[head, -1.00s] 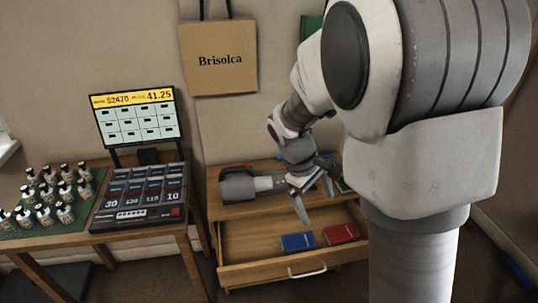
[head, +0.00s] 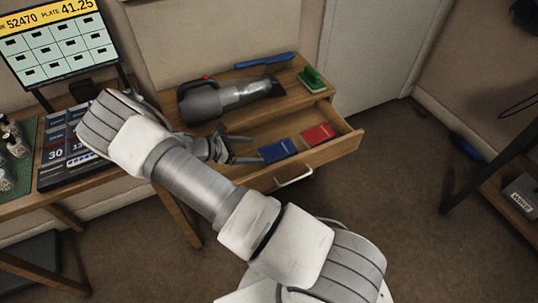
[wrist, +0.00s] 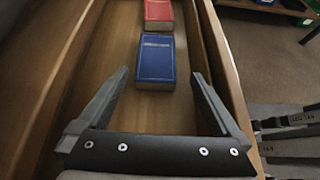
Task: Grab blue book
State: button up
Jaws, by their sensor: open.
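The blue book (head: 278,150) lies flat in the open drawer (head: 335,150), to the left of the red book in the head view. In the wrist view the blue book (wrist: 156,60) lies ahead of my gripper (wrist: 160,72), roughly centred between the two fingertips. My gripper is open and empty. In the head view it also shows (head: 250,150) just left of the blue book, low at the drawer. Its fingers point toward the book's near end. Whether a finger touches the book cannot be told.
A red book (head: 317,135) lies close beyond the blue book. Drawer walls (wrist: 218,60) run along both sides. On the cabinet top are a grey handheld vacuum (head: 225,98), a green brush (head: 312,80) and a blue tool (head: 265,61). The drawer handle (head: 294,177) sticks out in front.

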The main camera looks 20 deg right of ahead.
aim_at(277, 150)
jog(key=shift+w+f, duration=0.15)
jog(key=shift+f, duration=0.3)
jog(key=shift+d+f, duration=0.25)
jog(key=shift+d, duration=0.05)
jog(key=b+x, duration=0.2)
jog(key=x, duration=0.4)
jog(key=shift+d, duration=0.1)
jog(key=b+x, duration=0.2)
jog(key=x, duration=0.2)
jog(key=shift+w+d+f, duration=0.1)
jog(key=shift+w+f, duration=0.05)
jog(key=shift+w, duration=0.05)
jog(key=shift+d, duration=0.3)
jog(key=c, duration=1.2)
